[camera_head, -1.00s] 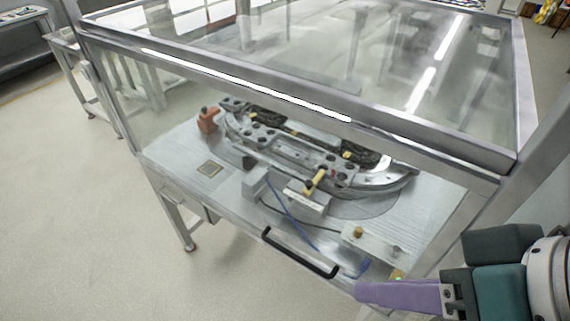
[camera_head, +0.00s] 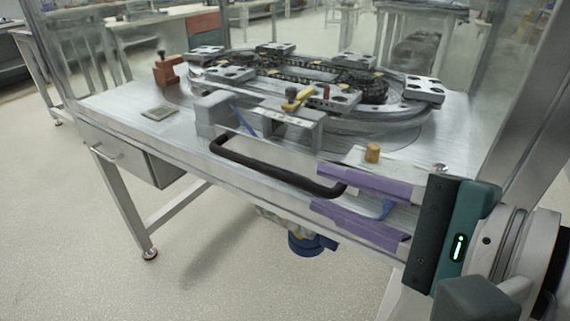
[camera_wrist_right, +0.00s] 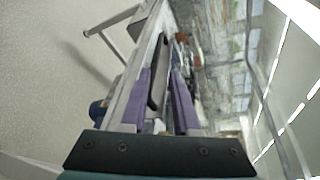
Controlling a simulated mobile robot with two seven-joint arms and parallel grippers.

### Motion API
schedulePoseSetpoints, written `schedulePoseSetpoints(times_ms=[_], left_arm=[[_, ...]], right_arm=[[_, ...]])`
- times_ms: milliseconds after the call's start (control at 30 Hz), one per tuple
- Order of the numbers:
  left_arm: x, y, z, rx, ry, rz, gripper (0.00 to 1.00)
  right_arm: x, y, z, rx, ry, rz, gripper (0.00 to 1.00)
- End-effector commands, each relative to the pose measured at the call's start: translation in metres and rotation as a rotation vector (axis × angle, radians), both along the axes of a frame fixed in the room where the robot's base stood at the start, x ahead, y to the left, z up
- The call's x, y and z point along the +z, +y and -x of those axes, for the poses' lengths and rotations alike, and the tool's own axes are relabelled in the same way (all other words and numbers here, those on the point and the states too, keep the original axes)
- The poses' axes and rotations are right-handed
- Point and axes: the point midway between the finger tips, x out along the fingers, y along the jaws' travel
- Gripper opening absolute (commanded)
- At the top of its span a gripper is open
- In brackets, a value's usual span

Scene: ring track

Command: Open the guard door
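The guard door is the clear front panel of the enclosure. Its black bar handle (camera_head: 275,172) runs along the lower front edge, by the table edge, and the door looks closed. My right gripper (camera_head: 318,187) is at the right end of the handle, its two purple fingers spread apart, one above the other. In the right wrist view the handle (camera_wrist_right: 160,72) lies between the fingers of my right gripper (camera_wrist_right: 160,82), with gaps that are too small to judge for contact. My left gripper is in no view.
Behind the clear panel, the ring track (camera_head: 300,80) sits on the metal table with an orange-brown block (camera_head: 166,72) at its left. A metal drawer box (camera_head: 120,155) hangs under the table. The floor in front is clear.

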Motion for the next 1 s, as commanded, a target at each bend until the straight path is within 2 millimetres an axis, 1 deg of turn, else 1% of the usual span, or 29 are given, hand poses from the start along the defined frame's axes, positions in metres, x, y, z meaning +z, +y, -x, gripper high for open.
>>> schedulePoseSetpoints(times_ms=[33, 133, 267, 367, 600, 733, 867, 1000], left_arm=[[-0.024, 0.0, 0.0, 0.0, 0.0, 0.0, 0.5], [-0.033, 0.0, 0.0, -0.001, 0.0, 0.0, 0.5], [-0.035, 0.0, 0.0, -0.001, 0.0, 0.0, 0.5], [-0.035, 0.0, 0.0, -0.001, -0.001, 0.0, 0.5], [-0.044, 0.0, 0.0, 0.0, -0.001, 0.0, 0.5], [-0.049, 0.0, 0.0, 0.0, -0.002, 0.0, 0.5], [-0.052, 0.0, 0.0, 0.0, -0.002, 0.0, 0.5], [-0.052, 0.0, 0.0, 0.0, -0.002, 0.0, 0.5]], right_arm=[[-0.021, -0.002, -0.004, -0.019, 0.008, -0.036, 0.3], [-0.028, -0.004, -0.008, -0.047, 0.02, -0.091, 0.3], [-0.028, -0.003, -0.015, -0.061, 0.026, -0.118, 0.3], [-0.029, 0.004, -0.024, -0.061, 0.026, -0.12, 0.3], [-0.04, 0.03, -0.061, -0.058, 0.024, -0.118, 0.3], [-0.045, 0.042, -0.077, -0.059, 0.026, -0.115, 0.3], [-0.047, 0.049, -0.086, -0.058, 0.026, -0.115, 0.3], [-0.048, 0.051, -0.089, -0.058, 0.028, -0.113, 0.3]])
